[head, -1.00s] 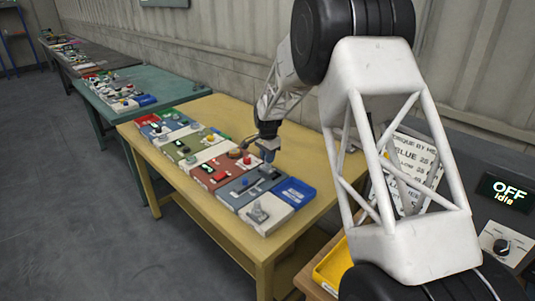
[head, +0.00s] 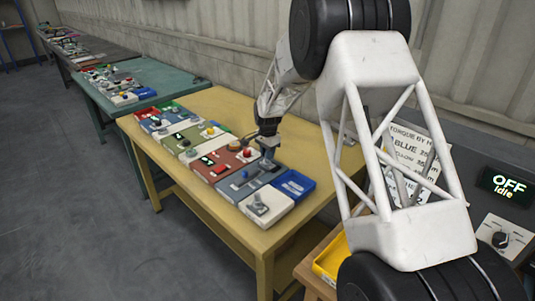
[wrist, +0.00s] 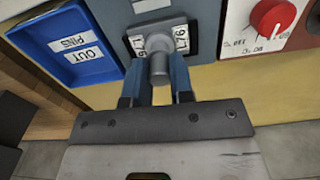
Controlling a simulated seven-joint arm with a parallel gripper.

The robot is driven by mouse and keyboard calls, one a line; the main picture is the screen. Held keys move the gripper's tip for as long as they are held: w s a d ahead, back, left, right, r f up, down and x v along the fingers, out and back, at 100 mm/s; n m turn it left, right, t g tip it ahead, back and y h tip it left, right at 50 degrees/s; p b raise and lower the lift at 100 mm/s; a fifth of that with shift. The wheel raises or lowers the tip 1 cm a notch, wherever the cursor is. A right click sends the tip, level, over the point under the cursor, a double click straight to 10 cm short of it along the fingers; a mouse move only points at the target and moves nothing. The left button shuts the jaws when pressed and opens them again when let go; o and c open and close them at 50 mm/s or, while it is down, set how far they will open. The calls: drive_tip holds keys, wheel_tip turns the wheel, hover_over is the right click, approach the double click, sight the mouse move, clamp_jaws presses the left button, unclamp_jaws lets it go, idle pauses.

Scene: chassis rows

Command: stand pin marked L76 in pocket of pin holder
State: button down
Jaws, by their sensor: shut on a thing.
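My gripper (wrist: 158,78) shows in the wrist view with its two blue-grey fingers shut on a grey round pin (wrist: 158,47). The pin is over a black-edged holder (wrist: 190,28) on a grey-blue chassis panel. White labels reading L76 show on both sides of the pin. The pin hides the middle of the holder, so I cannot tell whether its end is inside the pocket. In the head view my gripper (head: 268,143) is low over the grey-blue panel (head: 237,186) near the right end of the row.
A blue tray labelled PINS OUT (wrist: 75,35) lies left of the holder; the head view shows it too (head: 294,184). A panel with a red knob (wrist: 273,17) is on the right. The yellow table (head: 235,106) has bare room along its back. A yellow bin (head: 329,262) stands nearer.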

drive_tip(key=c, duration=0.9)
unclamp_jaws()
drive_tip(key=shift+r, duration=3.9)
drive_tip(key=shift+r, duration=0.15)
wheel_tip(320, 180, up, 7)
drive_tip(key=shift+f, duration=0.15)
